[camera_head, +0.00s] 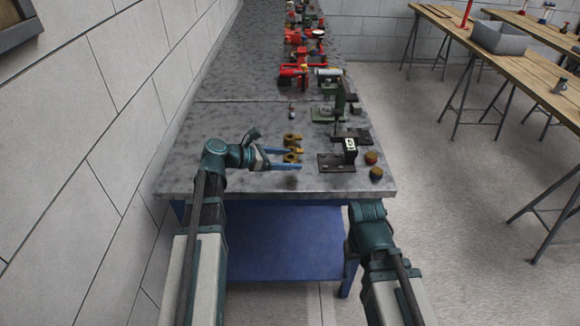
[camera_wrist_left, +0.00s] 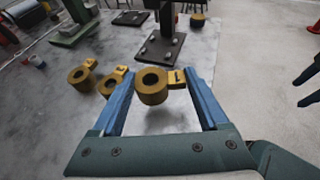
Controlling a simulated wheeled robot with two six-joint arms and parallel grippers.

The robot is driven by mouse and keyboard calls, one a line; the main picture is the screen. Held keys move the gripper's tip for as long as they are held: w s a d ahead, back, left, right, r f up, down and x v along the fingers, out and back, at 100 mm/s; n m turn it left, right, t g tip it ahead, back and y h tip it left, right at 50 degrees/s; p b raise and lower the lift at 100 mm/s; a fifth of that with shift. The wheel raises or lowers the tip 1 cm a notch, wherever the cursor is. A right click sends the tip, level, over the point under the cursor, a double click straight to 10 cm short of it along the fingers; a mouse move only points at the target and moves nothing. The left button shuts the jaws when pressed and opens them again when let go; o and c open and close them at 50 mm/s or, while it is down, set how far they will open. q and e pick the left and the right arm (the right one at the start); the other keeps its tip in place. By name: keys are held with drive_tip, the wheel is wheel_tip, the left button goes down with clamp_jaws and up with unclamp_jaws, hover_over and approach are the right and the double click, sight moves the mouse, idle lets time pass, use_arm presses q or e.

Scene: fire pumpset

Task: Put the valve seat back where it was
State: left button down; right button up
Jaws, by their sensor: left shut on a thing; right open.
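My left gripper (camera_wrist_left: 160,88) has its blue fingers closed on a brass-coloured ring with a flat tab, taken as the valve seat (camera_wrist_left: 152,86). The ring is held above the grey bench, with its shadow below it. In the head view the left gripper (camera_head: 291,160) reaches in from the left with the valve seat (camera_head: 292,157) at its fingertips. Two similar brass rings (camera_wrist_left: 82,77) rest on the bench just beyond the left finger. My right gripper (camera_wrist_left: 311,87) shows its open, empty blue fingers at the right edge of the left wrist view, away from the bench.
A black stand (camera_head: 335,164) with an upright marked block is right of the left gripper. Two round brass and red pieces (camera_head: 376,174) are near the bench's right edge. Green and red machine parts (camera_head: 295,78) fill the bench further back. The front left of the bench (camera_head: 182,182) is clear.

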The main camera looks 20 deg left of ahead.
use_arm(q)
drive_tip(key=shift+w+f+b, duration=0.15)
drive_tip(key=shift+f+b, duration=0.7)
drive_tip(key=shift+f, duration=0.05)
drive_tip(key=shift+w+f+b, duration=0.1)
drive_tip(key=shift+f+b, duration=0.75)
drive_tip(key=shift+f, duration=0.05)
drive_tip(key=shift+f, duration=0.2)
unclamp_jaws()
drive_tip(key=shift+r, duration=0.15)
drive_tip(key=shift+s+a+r, duration=0.1)
drive_tip(key=shift+r, duration=0.1)
drive_tip(key=p+v, duration=0.4)
drive_tip(key=v, duration=0.6)
drive_tip(key=shift+s+a+r, duration=0.15)
drive_tip(key=shift+s+a+r+p, duration=0.15)
drive_tip(key=shift+s+a+p, duration=0.15)
drive_tip(key=shift+s+a, duration=0.15)
